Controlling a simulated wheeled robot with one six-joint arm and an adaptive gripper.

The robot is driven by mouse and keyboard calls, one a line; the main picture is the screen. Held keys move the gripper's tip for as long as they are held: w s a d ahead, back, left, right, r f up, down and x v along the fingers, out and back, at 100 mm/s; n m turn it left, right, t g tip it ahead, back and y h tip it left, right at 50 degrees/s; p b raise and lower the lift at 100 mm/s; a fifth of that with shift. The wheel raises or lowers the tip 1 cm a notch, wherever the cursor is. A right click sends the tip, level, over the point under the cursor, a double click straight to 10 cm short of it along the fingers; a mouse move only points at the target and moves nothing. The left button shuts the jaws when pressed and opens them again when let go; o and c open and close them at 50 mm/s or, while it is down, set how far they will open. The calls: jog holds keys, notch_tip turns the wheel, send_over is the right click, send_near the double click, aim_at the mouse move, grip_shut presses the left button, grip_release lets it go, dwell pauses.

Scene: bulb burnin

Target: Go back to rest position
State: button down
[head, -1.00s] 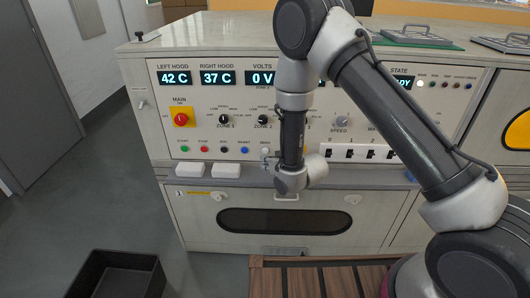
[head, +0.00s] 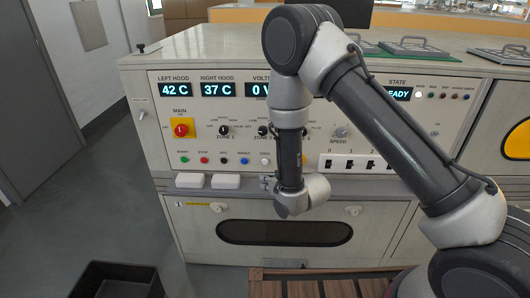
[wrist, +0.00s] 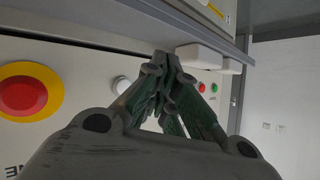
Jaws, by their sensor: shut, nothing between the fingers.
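My gripper (wrist: 165,62) shows in the wrist view with its dark fingers drawn together at the tips and nothing between them. In the head view my arm hangs in front of the control panel (head: 215,110), bent down from a high elbow. The gripper end is small there and mostly hidden at the wrist, close to the panel's lower edge. No rest position is marked in either view.
A red button with a yellow ring (wrist: 28,92) is near my gripper. Two white blocks (head: 225,181) lie on the panel's ledge. A black bin (head: 115,282) stands on the floor at lower left. A slatted wooden surface (head: 310,288) is below my arm.

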jog(key=s+d+f+n+g+h, duration=0.1)
jog(key=s+d+f+g+h, duration=0.4)
jog(key=s+d+f+g, duration=0.4)
jog(key=s+d+r+m+t, duration=0.1)
jog(key=s+d+r, duration=0.5)
jog(key=r, duration=0.8)
jog(key=s+d+r+m+t+h, duration=0.1)
jog(key=s+d+r+m, duration=0.1)
jog(key=s+d+r, duration=0.5)
jog(key=s+d+r+m+t+h, duration=0.1)
jog(key=s+d+r, duration=0.5)
jog(key=d+r, duration=0.8)
notch_tip(320, 180, up, 9)
jog(key=shift+s+d+m+t, duration=0.15)
jog(key=shift+s+m+t, duration=0.15)
jog(key=shift+m, duration=0.5)
